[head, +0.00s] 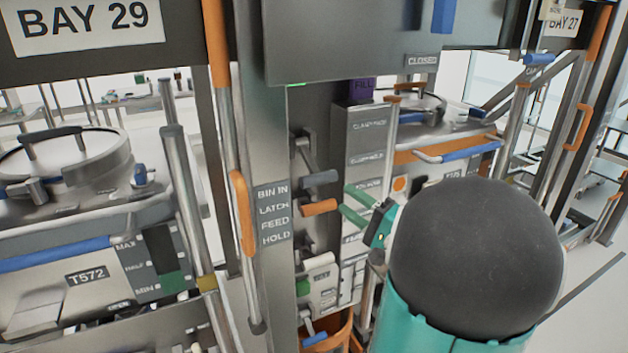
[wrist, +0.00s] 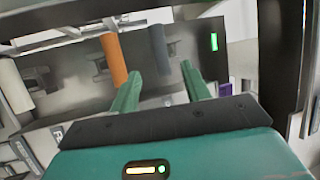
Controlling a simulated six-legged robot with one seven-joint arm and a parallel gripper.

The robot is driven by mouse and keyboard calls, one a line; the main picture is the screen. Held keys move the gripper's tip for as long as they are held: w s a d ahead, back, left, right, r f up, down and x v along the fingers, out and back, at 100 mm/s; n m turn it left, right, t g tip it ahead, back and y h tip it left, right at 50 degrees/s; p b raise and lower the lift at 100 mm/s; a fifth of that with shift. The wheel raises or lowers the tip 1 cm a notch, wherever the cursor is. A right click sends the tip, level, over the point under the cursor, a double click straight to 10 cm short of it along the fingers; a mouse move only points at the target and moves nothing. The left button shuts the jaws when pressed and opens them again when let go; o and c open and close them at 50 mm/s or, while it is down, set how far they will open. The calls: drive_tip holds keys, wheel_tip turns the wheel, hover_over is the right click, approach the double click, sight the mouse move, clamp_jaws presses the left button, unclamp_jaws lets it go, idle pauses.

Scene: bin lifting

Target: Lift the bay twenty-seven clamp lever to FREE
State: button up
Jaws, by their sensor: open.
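My gripper (head: 347,201), with green fingers, is open and empty and reaches left toward two levers on a grey post. The orange-handled lever (head: 318,207) lies just left of the fingertips, and a grey-handled lever (head: 320,179) is just above it. In the wrist view, the orange handle (wrist: 114,60) is beside the left finger's tip, not between the fingers (wrist: 158,78). A panel (head: 368,140) behind carries small labels that seem to read CLAMP FREE and CLAMP HELD. I cannot tell which handle is the clamp lever.
The BAY 27 sign (head: 563,25) hangs at top right, and the BAY 29 sign (head: 88,22) at top left. A post label (head: 273,215) reads BIN IN, LATCH, FEED, HOLD. A lidded bin (head: 60,180) stands left. A vertical rail with an orange grip (head: 242,212) stands close by.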

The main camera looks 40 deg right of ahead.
sight(323, 183)
drive_tip(key=x, duration=1)
drive_tip(key=shift+a, duration=0.1)
clamp_jaws()
